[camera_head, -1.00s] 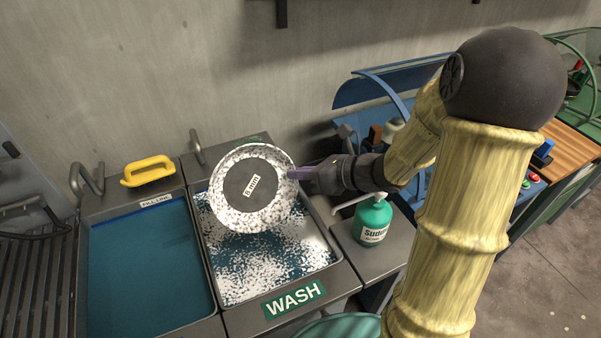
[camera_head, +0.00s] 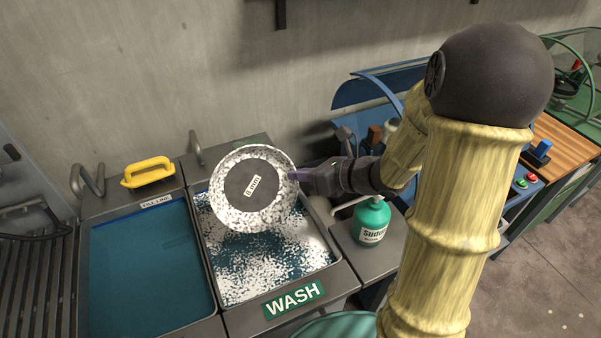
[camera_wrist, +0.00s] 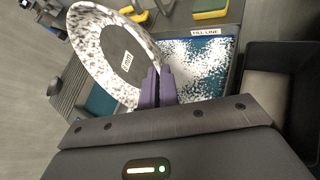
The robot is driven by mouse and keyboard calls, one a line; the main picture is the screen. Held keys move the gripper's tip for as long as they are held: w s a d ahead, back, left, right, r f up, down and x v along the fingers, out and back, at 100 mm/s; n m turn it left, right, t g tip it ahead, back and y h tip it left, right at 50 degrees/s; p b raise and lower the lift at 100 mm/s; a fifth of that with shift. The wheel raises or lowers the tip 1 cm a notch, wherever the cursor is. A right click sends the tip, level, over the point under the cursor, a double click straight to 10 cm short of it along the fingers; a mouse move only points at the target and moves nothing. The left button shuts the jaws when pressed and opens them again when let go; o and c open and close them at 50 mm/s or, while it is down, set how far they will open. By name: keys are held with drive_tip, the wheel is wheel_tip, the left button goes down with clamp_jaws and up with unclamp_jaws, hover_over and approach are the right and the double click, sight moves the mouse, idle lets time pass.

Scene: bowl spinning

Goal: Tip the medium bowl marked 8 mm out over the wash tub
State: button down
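The bowl marked 8 mm (camera_head: 277,208) is white with dark speckles and has a dark round base with the label. It is steeply tilted over the wash tub (camera_head: 336,262), its base and outer side facing my head camera. My gripper (camera_head: 294,175) is shut on the bowl's rim at its right side. In the wrist view the purple fingers (camera_wrist: 158,88) meet at the edge of the bowl (camera_wrist: 92,35). The wash tub holds teal water largely covered with white flecks. The bowl's inside is hidden.
Left of the wash tub is a tub of teal water (camera_head: 150,265) with a FILL LINE label. A yellow-handled thing (camera_head: 148,172) lies behind it. A green suds bottle (camera_head: 371,222) stands right of the wash tub. A wall rises behind.

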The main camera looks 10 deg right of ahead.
sight(283, 167)
drive_tip(key=shift+w+r+p, duration=0.1)
drive_tip(key=shift+r+p, duration=0.15)
drive_tip(key=shift+p, duration=0.45)
drive_tip(key=shift+a+r+p, duration=0.1)
drive_tip(key=shift+p, duration=0.3)
drive_tip(key=shift+w+r+p, duration=0.1)
drive_tip(key=shift+w+p, duration=0.05)
drive_tip(key=shift+p, duration=0.7)
drive_tip(key=g+p, duration=0.1)
drive_tip(key=p, duration=0.4)
drive_tip(key=w+r+m+g+h+p, duration=0.1)
drive_tip(key=p, duration=0.4)
drive_tip(key=g+h+p, duration=0.1)
drive_tip(key=p, duration=0.5)
drive_tip(key=shift+w+a+r+m+g, duration=0.25)
drive_tip(key=shift+w+m+g, duration=0.05)
drive_tip(key=shift+g, duration=0.1)
drive_tip(key=p, duration=0.3)
drive_tip(key=g+p, duration=0.1)
drive_tip(key=p, duration=0.2)
drive_tip(key=shift+w+a+r+m+h, duration=0.1)
drive_tip(key=shift+w+r+m+h, duration=0.1)
drive_tip(key=shift+w+m+h, duration=0.15)
drive_tip(key=g+p, duration=0.1)
drive_tip(key=p, duration=0.3)
drive_tip(key=w+g+p, duration=0.1)
drive_tip(key=p, duration=0.3)
drive_tip(key=shift+a+r+m+h, duration=0.1)
drive_tip(key=shift+a+m+h, duration=0.05)
drive_tip(key=shift+m+h, duration=0.15)
